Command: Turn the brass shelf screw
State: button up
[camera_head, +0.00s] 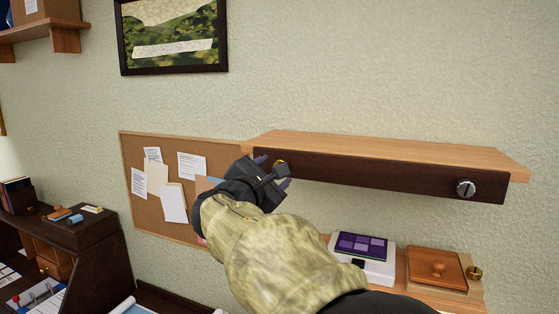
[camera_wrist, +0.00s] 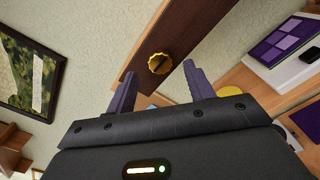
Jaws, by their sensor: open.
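The brass shelf screw (camera_head: 280,163) sits at the left end of the dark front face of the wall shelf (camera_head: 350,171). It shows as a round, ridged, golden knob with a dark slot in the wrist view (camera_wrist: 160,63). My gripper (camera_head: 272,170) is at this left end, partly in front of the screw. In the wrist view my gripper's purple fingers (camera_wrist: 158,84) are spread apart. The brass screw lies between and a little beyond their tips, with a gap on each side. A silver slotted screw (camera_head: 466,188) is at the shelf's right end.
A corkboard (camera_head: 155,217) with pinned papers hangs behind my gripper. Below the shelf are a white device with a purple grid (camera_head: 362,245) and a wooden box (camera_head: 436,267) with a brass knob (camera_head: 474,272). A dark desk (camera_head: 80,240) stands at left. The wall right of the shelf is bare.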

jog(key=p+x, duration=0.1)
jog(key=x, duration=0.2)
jog(key=shift+w, duration=0.2)
jog(key=c, duration=1)
jog(key=shift+b, duration=0.3)
jog(key=shift+d+f+b, duration=0.1)
jog(key=shift+f+b, duration=0.05)
jog(key=shift+b, duration=0.2)
